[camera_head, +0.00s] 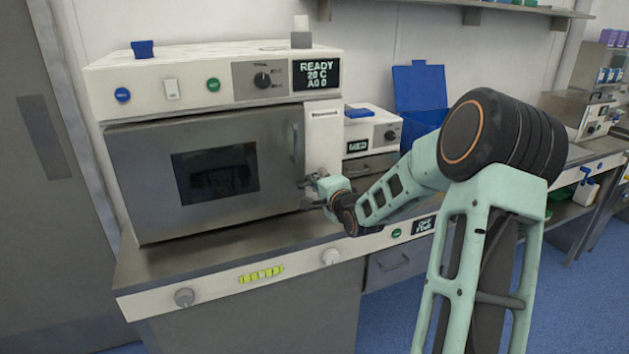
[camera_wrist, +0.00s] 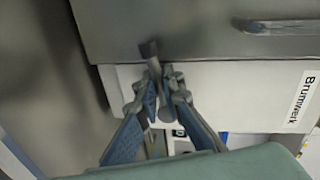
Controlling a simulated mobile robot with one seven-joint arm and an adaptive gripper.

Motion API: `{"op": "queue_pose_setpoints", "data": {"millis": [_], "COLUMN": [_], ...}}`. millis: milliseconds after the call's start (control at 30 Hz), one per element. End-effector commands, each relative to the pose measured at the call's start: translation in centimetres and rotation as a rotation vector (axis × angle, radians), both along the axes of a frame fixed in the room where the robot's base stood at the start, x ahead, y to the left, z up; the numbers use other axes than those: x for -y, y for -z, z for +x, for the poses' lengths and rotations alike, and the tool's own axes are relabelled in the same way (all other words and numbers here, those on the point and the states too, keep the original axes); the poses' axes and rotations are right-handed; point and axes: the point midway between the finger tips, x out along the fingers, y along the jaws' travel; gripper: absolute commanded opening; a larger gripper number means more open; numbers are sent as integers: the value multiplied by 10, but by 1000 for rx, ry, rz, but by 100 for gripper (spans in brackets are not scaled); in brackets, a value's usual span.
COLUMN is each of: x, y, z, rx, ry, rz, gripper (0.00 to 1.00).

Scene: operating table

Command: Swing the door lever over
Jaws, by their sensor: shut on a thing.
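The oven-like machine has a closed grey door (camera_head: 215,165) with a dark window, and the door's grey face also shows in the wrist view (camera_wrist: 180,30). The door lever (camera_wrist: 150,52) is a short dark bar at the door's edge, beside the white side panel. In the head view the fingers largely hide the lever.
A vertical door handle (camera_head: 295,142) is above my gripper, and it shows as a grey bar in the wrist view (camera_wrist: 290,26). A smaller white device (camera_head: 372,130) and an open blue box (camera_head: 420,95) stand to the right. The bench front (camera_head: 230,275) has knobs.

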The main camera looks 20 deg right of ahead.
Motion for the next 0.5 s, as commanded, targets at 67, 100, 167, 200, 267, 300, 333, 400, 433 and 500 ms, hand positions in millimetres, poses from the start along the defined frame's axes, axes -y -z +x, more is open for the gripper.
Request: {"op": "queue_pose_setpoints", "data": {"millis": [67, 100, 167, 200, 267, 300, 333, 400, 433, 500], "x": [0, 0, 0, 0, 0, 0, 0, 0, 0, 0], "y": [1, 1, 1, 0, 0, 0, 0, 0, 0, 0], "z": [0, 0, 0, 0, 0, 0, 0, 0, 0, 0], "rx": [-1, -1, -1, -1, -1, -1, -1, -1, 0, 0], "ry": [1, 1, 1, 1, 1, 0, 0, 0, 0, 0], "rz": [2, 2, 2, 2, 2, 1, 1, 1, 0, 0], "gripper": [0, 0, 0, 0, 14, 14, 14, 14, 14, 14]}}
